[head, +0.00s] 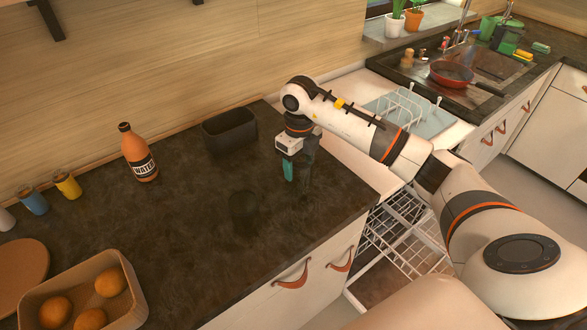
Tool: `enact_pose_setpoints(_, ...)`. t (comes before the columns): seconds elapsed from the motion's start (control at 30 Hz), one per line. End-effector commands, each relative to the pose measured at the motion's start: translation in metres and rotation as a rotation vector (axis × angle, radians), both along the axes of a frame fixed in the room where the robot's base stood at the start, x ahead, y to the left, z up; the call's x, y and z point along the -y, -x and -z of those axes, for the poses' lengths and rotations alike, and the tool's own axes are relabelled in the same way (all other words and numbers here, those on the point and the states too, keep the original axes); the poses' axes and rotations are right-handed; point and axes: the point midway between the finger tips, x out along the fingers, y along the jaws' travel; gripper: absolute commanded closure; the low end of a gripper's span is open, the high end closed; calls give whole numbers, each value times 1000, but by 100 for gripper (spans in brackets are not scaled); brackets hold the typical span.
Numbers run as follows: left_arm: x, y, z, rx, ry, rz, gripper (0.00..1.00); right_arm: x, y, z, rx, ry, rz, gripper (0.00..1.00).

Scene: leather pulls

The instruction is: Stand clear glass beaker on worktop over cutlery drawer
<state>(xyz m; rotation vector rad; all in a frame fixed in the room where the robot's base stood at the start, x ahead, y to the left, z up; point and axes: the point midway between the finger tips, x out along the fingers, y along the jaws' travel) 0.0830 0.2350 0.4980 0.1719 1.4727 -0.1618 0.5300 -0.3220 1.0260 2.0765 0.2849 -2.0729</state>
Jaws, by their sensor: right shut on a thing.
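My right gripper (298,172) is over the dark worktop (195,245), near its right end, pointing down. It is shut on what seems to be the clear glass beaker, which is hard to make out between the dark fingers. A narrow teal patch (288,171) shows at the fingertips. I cannot tell whether the beaker's base touches the worktop. The cabinet front below has leather pulls (291,276). I cannot tell which drawer holds cutlery. My left gripper is out of view.
A dark round cup-like shape (243,211) is left of the gripper. A black bin (229,132), an orange water bottle (138,153), a yellow cup (67,185), a blue cup (32,200) and a fruit box (130,303) stand farther left. An open wire rack (400,235) is at right.

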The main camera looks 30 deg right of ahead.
Motion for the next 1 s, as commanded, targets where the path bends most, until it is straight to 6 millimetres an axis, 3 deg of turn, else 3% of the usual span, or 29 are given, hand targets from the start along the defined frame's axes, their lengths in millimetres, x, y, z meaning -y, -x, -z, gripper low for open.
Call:
enact_pose_setpoints(0.3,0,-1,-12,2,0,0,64,0,0,35,-1,-1,-1,67)
enact_pose_setpoints(0.63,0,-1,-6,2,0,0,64,0,0,40,1,1,-1,67)
enact_pose_setpoints(0.67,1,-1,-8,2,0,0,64,0,0,39,1,0,-1,33)
enact_pose_setpoints(0.77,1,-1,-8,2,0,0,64,0,0,39,0,0,-1,17)
enact_pose_setpoints(1.0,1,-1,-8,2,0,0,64,0,0,39,0,0,-1,16)
